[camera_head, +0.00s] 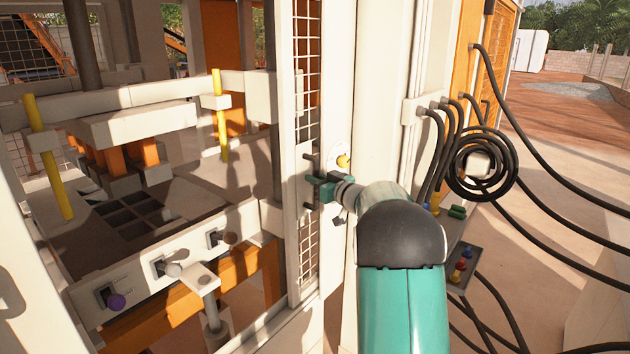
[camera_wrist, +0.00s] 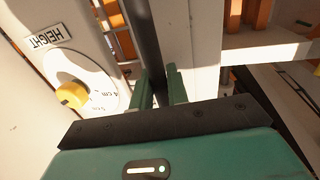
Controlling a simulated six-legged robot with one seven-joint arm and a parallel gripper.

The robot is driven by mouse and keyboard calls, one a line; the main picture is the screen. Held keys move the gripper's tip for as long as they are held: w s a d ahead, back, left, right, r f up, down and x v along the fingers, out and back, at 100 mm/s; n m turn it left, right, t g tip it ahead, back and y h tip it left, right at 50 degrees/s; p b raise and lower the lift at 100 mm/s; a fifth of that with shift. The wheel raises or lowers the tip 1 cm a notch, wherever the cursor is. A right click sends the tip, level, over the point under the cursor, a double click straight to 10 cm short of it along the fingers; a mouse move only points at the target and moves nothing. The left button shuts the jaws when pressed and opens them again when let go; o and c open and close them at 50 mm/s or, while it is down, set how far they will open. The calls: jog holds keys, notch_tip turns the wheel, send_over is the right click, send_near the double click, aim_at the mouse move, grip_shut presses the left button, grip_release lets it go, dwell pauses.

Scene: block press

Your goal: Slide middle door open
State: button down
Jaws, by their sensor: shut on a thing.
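The door (camera_head: 284,110) is a tall, narrow pale frame with a mesh panel, seen nearly edge-on near the middle of the head view. I cannot tell for certain that it is the middle one. My gripper (camera_head: 318,189) is at its right side, at about mid-height. In the wrist view, my gripper's green fingers (camera_wrist: 161,88) are closed around a dark upright bar (camera_wrist: 145,40), which looks like the door's handle. The fingers partly hide the bar. To the left of the door, the press interior is open to view.
A white dial with a yellow knob (camera_wrist: 72,95) and a HEIGHT label (camera_wrist: 46,38) is close beside my gripper. Black cables (camera_head: 440,150) and a coiled hose (camera_head: 482,135) hang at the right. A lever panel (camera_head: 165,268) stands at the lower left.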

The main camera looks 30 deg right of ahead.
jog(key=shift+f, duration=0.15)
jog(key=c, duration=1.4)
grip_release()
jog(key=shift+c, duration=0.2)
jog(key=shift+s, duration=0.15)
jog(key=s+d, duration=0.2)
jog(key=s, duration=1.1)
jog(key=shift+s+d, duration=0.2)
jog(key=shift+d, duration=0.1)
